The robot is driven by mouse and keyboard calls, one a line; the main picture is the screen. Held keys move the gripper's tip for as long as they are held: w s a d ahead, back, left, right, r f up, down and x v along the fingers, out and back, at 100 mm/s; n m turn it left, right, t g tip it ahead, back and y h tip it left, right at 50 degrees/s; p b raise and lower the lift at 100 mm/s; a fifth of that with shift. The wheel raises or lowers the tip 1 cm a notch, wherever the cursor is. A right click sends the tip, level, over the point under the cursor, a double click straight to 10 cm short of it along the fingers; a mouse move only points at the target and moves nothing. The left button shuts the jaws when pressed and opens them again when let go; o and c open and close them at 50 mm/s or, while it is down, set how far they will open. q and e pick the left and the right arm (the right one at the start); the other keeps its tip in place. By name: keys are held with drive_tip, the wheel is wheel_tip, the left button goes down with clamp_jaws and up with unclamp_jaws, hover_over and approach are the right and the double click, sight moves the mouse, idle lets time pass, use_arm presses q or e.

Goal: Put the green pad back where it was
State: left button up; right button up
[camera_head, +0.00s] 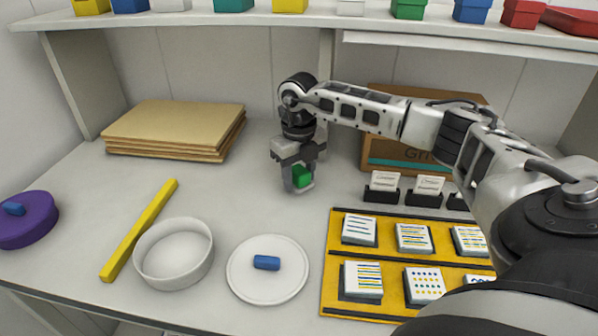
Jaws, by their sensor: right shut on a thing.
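The green pad (302,175) is a small green block held between the fingers of my right gripper (299,182). The gripper points down and is shut on it. It is over the middle of the table, in front of the back wall and to the left of the cardboard box. I cannot tell whether the pad touches the table. My left gripper does not show.
A white plate (250,290) bears a blue block (266,262). A white bowl (150,275), a yellow bar (135,235), a purple disc (30,228) and stacked boards (175,125) lie left. A yellow tray (340,265) with patterned tiles lies right. A shelf (180,21) hangs above.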

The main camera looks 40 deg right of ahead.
sight(299, 170)
drive_tip(key=shift+f, duration=0.2)
drive_tip(key=o, duration=0.9)
drive_tip(key=shift+r, duration=0.1)
wheel_tip(299, 170, up, 12)
drive_tip(key=shift+r+b, duration=0.15)
drive_tip(key=shift+b, duration=0.15)
